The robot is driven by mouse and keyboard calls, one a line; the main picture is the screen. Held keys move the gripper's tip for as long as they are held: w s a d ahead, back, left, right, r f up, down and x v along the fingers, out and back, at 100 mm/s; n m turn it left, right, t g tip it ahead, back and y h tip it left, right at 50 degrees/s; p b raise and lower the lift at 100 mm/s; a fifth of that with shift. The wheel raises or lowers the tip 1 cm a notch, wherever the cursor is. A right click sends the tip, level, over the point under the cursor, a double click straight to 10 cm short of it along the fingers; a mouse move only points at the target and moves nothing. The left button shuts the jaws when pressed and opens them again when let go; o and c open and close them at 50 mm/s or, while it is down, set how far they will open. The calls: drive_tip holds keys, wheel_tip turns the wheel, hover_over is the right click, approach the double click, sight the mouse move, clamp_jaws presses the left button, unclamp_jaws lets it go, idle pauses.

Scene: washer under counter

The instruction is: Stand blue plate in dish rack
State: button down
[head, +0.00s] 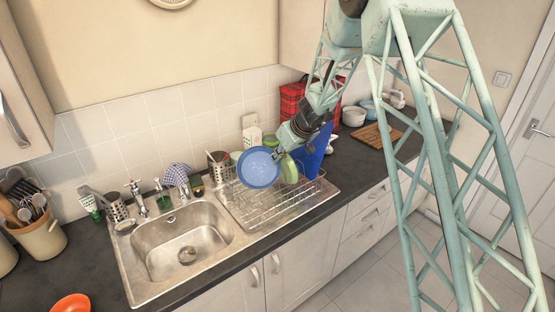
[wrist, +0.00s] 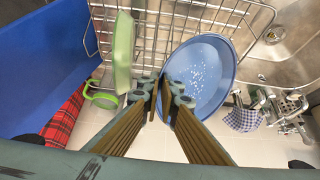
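The blue plate (head: 258,168) has a white-speckled middle and is tipped up on edge, facing the head camera, over the rack's left back part. My gripper (head: 283,151) is at its right edge. In the wrist view, the fingers of my gripper (wrist: 162,86) are nearly together with the rim of the blue plate (wrist: 208,75) between their tips, so it looks gripped. The wire dish rack (head: 272,207) stands on the steel drainer right of the sink; it also shows in the wrist view (wrist: 176,20). Whether the plate touches the rack's wires is unclear.
A green dish (head: 289,169) stands upright in the rack just right of the plate. A tall blue board (head: 319,150) stands beyond it. The sink (head: 185,240) is at left, with a tap and cutlery holders behind. The rack's front part is empty.

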drive_tip(key=shift+f+b, duration=0.5)
drive_tip(key=shift+b, duration=0.1)
drive_tip(key=c, duration=2.9)
unclamp_jaws()
drive_tip(key=shift+o, duration=0.2)
drive_tip(key=shift+r+p, duration=1.55)
drive_tip(key=shift+r, duration=2.95)
